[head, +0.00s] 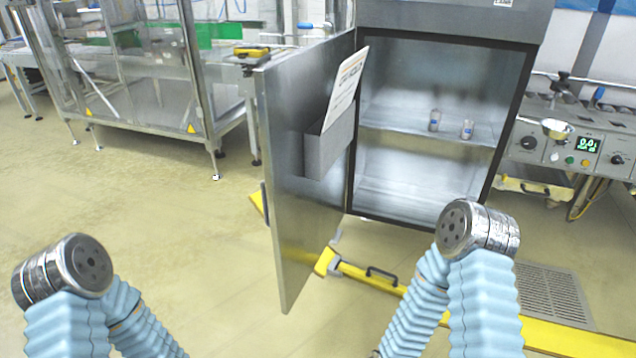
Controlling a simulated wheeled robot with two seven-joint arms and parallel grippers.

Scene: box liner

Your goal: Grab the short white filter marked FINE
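I see no object that I can identify as the short white filter marked FINE. Two small pale grey cylinders stand on the middle shelf (400,141) of the open metal cabinet. The left cylinder (435,120) looks slightly taller; the right cylinder (467,129) looks shorter and carries a blue patch. Any lettering on them is too small to read. My two arms show at the lower left and lower right as blue bellows with round metal joints. No gripper fingers show in this view, and both arms are well in front of the cabinet.
The cabinet door (285,190) stands open toward me, with a grey holder (328,150) and papers on it. A yellow floor bar (400,290) crosses below. A control panel (575,145) is at right, a glass-walled machine (135,80) at left. Floor at left is clear.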

